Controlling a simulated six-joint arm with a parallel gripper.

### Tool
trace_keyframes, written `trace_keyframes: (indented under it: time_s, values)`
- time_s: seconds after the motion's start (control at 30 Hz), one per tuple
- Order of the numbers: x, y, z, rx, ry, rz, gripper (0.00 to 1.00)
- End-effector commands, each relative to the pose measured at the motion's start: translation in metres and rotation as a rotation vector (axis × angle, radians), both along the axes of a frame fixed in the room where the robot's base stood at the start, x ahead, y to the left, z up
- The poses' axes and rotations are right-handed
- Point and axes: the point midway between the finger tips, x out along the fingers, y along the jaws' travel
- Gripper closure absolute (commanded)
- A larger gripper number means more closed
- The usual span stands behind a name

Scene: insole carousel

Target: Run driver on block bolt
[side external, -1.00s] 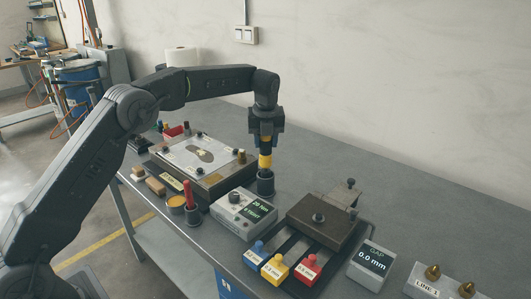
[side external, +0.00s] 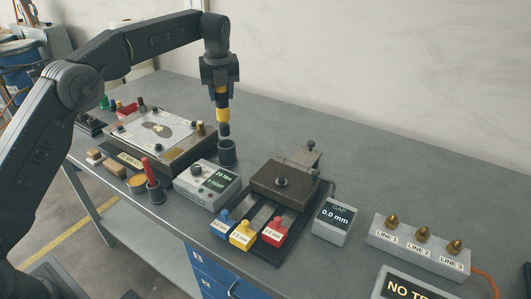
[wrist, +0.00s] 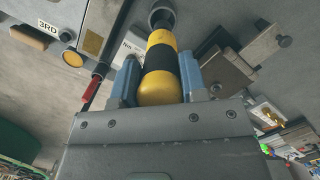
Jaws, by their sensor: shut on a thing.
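My gripper (side external: 221,88) is shut on the yellow and black driver (side external: 222,115). The driver hangs upright, its dark tip just above the dark round holder cup (side external: 227,152). The driver also shows between my jaws in the wrist view (wrist: 160,68). The dark block (side external: 285,185) with a bolt (side external: 281,182) on its top stands to the right of the cup, on a slotted dark base. The bolt is apart from the driver.
Blue, yellow and red labelled gauges (side external: 243,235) lie before the block. A gap readout (side external: 335,220) and a LINE box (side external: 420,248) are at right.

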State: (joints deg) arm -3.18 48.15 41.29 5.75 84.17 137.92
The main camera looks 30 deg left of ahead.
Motion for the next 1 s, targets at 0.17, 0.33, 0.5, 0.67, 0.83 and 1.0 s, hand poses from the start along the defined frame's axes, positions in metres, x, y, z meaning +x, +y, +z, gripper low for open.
trace_keyframes:
  time_s: [0.17,0.33,0.5,0.67,0.83,1.0]
  values:
    - [0.0,0.0,0.002,0.0,-0.004,0.0,0.89]
    - [0.0,-0.004,0.002,0.0,-0.004,-0.009,0.89]
    - [-0.003,-0.042,0.006,-0.001,-0.005,-0.094,0.89]
    - [-0.013,-0.105,0.012,-0.001,-0.004,-0.237,0.89]
    - [-0.031,-0.166,0.019,-0.001,-0.003,-0.384,0.89]
    - [-0.046,-0.206,0.023,0.001,-0.003,-0.484,0.89]
